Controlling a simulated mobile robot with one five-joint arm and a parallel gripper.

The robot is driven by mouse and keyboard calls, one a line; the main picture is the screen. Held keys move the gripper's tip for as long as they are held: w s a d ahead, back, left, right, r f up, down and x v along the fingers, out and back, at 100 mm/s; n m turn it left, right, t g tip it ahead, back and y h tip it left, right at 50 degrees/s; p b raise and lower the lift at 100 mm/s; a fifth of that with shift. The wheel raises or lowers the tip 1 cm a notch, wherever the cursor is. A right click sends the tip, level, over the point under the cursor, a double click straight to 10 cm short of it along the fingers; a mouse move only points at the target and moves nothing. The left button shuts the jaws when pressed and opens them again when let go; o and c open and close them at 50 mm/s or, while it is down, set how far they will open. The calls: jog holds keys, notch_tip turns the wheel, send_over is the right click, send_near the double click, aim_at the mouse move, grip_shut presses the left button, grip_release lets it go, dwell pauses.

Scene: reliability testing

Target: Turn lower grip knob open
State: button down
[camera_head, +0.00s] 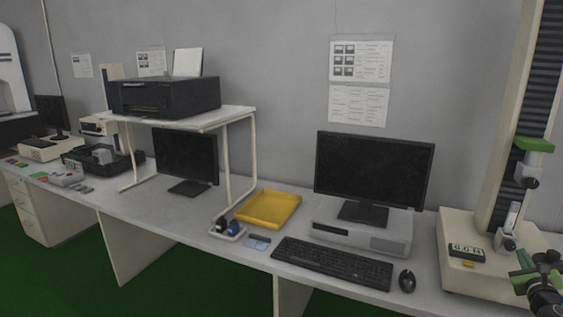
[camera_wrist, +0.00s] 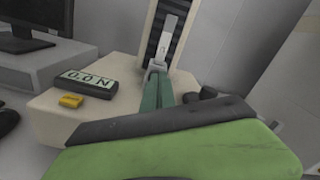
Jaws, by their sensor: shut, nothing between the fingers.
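The testing machine (camera_head: 470,225) stands at the right end of the bench in the head view. Its lower grip (camera_head: 506,242) is grey with a round knob end, below the upper grip (camera_head: 528,172). A pale strip (camera_head: 512,217) stands up from the lower grip. In the wrist view the strip (camera_wrist: 166,38) and lower grip (camera_wrist: 157,66) are beyond my gripper (camera_wrist: 158,80). Its green fingers are together and empty, pointing at the lower grip and partly covering it. I cannot tell whether they touch it. Dark round parts (camera_wrist: 205,94) show right of the fingers; I cannot tell whether these are the knob.
A readout (camera_wrist: 85,83) showing 0.0 N and a yellow block (camera_wrist: 70,101) are on the machine base, left of my fingers. A mouse (camera_head: 407,281), keyboard (camera_head: 331,262) and monitor (camera_head: 373,172) are to the left. The machine column (camera_head: 523,110) rises behind the grips.

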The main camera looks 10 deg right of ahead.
jog(key=shift+w, duration=0.25)
jog(key=x, duration=0.6)
jog(key=shift+w+d, duration=0.25)
jog(key=shift+w+a+f, duration=0.15)
jog(key=shift+a+f, duration=0.05)
jog(key=shift+a, duration=0.05)
dwell(0.3)
jog(key=shift+w+a+f+b, duration=0.45)
jog(key=shift+a+f+b, duration=0.1)
jog(key=shift+a+b, duration=0.15)
dwell(0.5)
jog(key=shift+w+a+r, duration=0.25)
jog(key=shift+v, duration=3.1)
jog(key=shift+d, duration=0.1)
